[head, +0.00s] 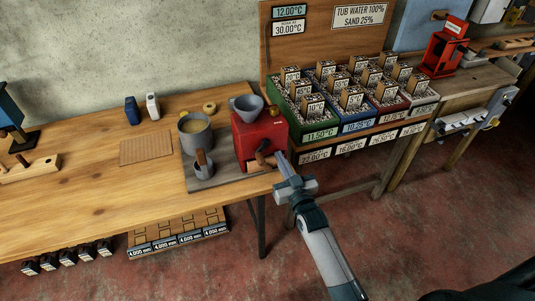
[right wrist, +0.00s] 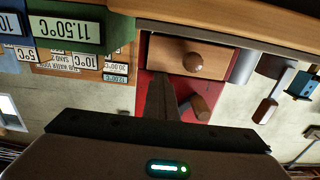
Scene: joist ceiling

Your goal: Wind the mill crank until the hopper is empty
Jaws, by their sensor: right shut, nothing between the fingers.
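The red mill (head: 255,141) stands near the table's front right edge, with a grey funnel-shaped hopper (head: 247,103) on top. I cannot tell whether anything is inside the hopper. In the right wrist view, turned upside down, the mill's red body (right wrist: 154,84) shows a wooden drawer (right wrist: 170,55) with a round knob. A wooden handle (right wrist: 201,108), which looks like the crank grip, shows just beside my fingers. My right gripper (head: 280,156) is shut and empty at the mill's front right; I cannot tell whether it touches the handle. My left gripper is out of view.
A rack of labelled bins (head: 345,105) stands close on the right. The table's left middle is mostly clear.

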